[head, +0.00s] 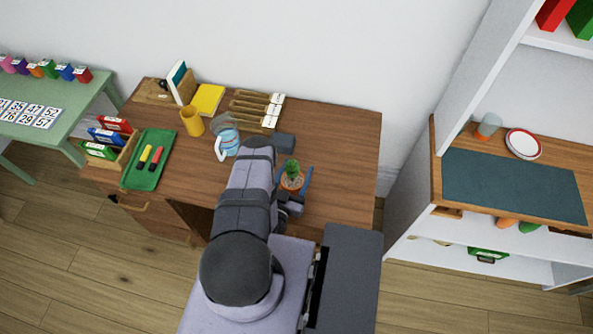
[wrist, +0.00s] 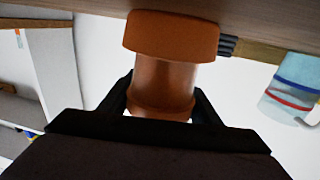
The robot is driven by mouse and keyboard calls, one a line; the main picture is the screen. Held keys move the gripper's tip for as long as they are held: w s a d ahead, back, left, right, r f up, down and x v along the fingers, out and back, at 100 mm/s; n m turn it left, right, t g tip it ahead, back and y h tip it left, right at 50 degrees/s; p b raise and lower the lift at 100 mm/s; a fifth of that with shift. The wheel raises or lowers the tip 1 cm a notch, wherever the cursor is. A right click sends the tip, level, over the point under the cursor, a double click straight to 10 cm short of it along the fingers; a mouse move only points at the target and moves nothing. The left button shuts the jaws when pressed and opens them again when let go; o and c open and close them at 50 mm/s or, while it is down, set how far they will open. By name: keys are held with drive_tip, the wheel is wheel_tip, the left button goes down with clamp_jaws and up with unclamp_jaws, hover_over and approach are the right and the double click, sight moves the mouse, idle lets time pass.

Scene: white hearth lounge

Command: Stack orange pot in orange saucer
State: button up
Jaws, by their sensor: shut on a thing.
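The orange pot (head: 291,184) with a green cactus in it is near the right front of the wooden desk. My gripper (head: 294,180) is shut on the pot, one dark finger on each side. In the wrist view, which looks upside down, the pot (wrist: 163,85) is between the fingers. A wider orange band (wrist: 172,36), which looks like the orange saucer, is at the pot's base, close to the desk surface. I cannot tell whether pot and saucer are fully seated. The saucer cannot be told apart in the head view.
A striped mug (head: 228,142) stands left of the gripper and also shows in the wrist view (wrist: 292,88). A yellow cup (head: 192,122), green tray (head: 149,160), wooden racks (head: 255,108) and a dark block (head: 284,142) are on the desk. The desk's right side is clear.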

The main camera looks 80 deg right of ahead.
drive_tip(key=shift+f+b, duration=0.3)
drive_tip(key=shift+b, duration=0.05)
drive_tip(key=o, duration=1.4)
drive_tip(key=shift+r+p, duration=0.5)
drive_tip(key=shift+p, duration=0.05)
drive_tip(key=a+p, duration=0.1)
drive_tip(key=a, duration=0.2)
drive_tip(key=w+a+p, duration=0.1)
drive_tip(key=a+p, duration=0.1)
drive_tip(key=a, duration=0.1)
drive_tip(key=a+p, duration=0.2)
drive_tip(key=a, duration=0.1)
drive_tip(key=shift+w+a+f, duration=0.2)
drive_tip(key=shift+a+f, duration=0.05)
drive_tip(key=shift+a, duration=0.15)
drive_tip(key=shift+w+a, duration=0.1)
drive_tip(key=shift+a, duration=0.4)
drive_tip(key=shift+a+b, duration=0.4)
drive_tip(key=shift+a, duration=0.1)
